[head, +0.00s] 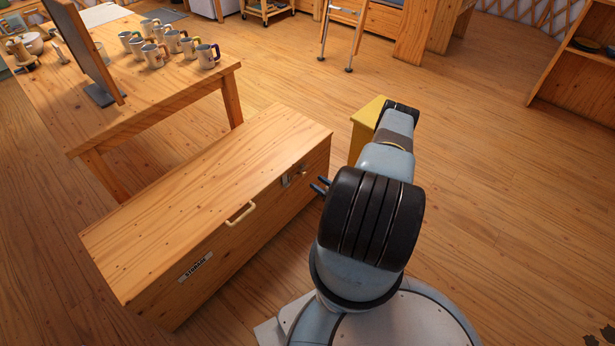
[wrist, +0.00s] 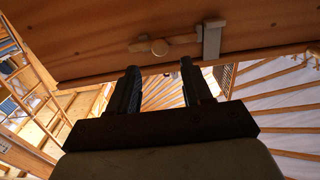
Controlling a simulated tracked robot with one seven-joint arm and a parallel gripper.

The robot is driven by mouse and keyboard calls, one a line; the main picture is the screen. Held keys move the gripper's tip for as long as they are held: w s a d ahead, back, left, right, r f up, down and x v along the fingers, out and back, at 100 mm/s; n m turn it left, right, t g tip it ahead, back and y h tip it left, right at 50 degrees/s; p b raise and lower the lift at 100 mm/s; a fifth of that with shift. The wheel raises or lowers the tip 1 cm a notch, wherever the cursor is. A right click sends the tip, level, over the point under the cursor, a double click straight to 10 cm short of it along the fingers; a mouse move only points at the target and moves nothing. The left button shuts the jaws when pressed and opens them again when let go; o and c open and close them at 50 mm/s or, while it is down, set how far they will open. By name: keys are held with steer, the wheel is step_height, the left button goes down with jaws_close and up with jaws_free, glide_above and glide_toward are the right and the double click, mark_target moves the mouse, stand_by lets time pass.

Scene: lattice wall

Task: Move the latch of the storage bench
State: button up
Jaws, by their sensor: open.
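In the wrist view the latch (wrist: 165,44) shows as a wooden bar with a round pale knob, beside a grey metal bracket (wrist: 212,40). My gripper (head: 320,186) is just in front of the latch. In the wrist view my gripper (wrist: 158,70) has its two dark fingers apart and empty. The knob lies beyond and between the fingertips, seemingly not touched.
A pale handle (head: 240,214) sticks out from the bench front, left of the latch. A yellow box (head: 366,122) stands behind my arm. A wooden table (head: 150,95) with several mugs is behind the bench.

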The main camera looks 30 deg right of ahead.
mark_target(305, 175)
steer(key=x, duration=0.7)
steer(key=shift+w, duration=0.15)
steer(key=shift+c, duration=0.3)
jaws_close()
